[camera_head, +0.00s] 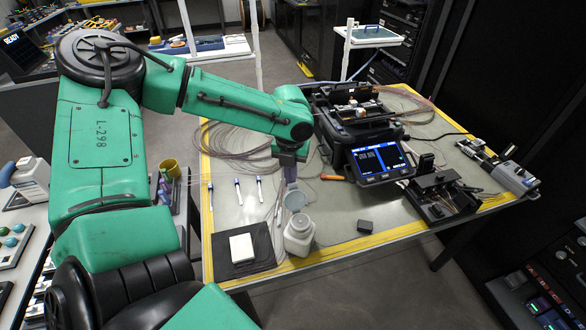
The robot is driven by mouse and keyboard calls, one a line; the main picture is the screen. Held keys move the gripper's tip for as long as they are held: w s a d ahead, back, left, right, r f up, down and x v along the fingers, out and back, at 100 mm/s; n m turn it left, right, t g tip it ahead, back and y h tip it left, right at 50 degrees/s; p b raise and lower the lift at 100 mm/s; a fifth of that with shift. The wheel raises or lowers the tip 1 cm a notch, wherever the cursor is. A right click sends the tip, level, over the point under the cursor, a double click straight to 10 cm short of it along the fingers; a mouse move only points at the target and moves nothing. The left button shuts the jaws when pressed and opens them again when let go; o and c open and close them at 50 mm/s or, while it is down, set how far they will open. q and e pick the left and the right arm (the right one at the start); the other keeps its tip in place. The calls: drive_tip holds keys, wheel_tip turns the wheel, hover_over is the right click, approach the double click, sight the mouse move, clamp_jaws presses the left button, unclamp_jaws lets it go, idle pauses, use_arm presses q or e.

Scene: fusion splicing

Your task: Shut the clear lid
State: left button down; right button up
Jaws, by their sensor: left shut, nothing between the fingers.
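A small white bottle (299,236) stands upright near the front edge of the table. Its clear round lid (295,201) is open and tilted up at the far side of the bottle's top. My left gripper (290,178) points down just behind and above the lid. It is shut and holds nothing. The picture is too small to tell whether its fingertips touch the lid. My right gripper is not in view.
Left of the bottle, a white block (241,248) lies on a black mat (262,239), with several pens behind. A small black box (365,226) sits to the right. The fusion splicer (362,140) with its lit screen stands behind. Loose fibre coils (232,142) lie at the back left.

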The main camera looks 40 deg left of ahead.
sight(297, 196)
use_arm(q)
drive_tip(key=shift+s+d+f+p, duration=0.1)
drive_tip(key=shift+s+d, duration=0.45)
drive_tip(key=shift+d, duration=0.25)
drive_tip(key=shift+s+d+p, duration=0.1)
drive_tip(key=shift+s+d, duration=0.5)
drive_tip(key=shift+d, duration=0.2)
drive_tip(key=shift+s+d+f+p, duration=0.1)
drive_tip(key=shift+s+d, duration=0.45)
drive_tip(key=shift+d, duration=0.25)
wheel_tip(297, 196, up, 7)
drive_tip(key=p, duration=0.7)
drive_tip(key=shift+p, duration=0.4)
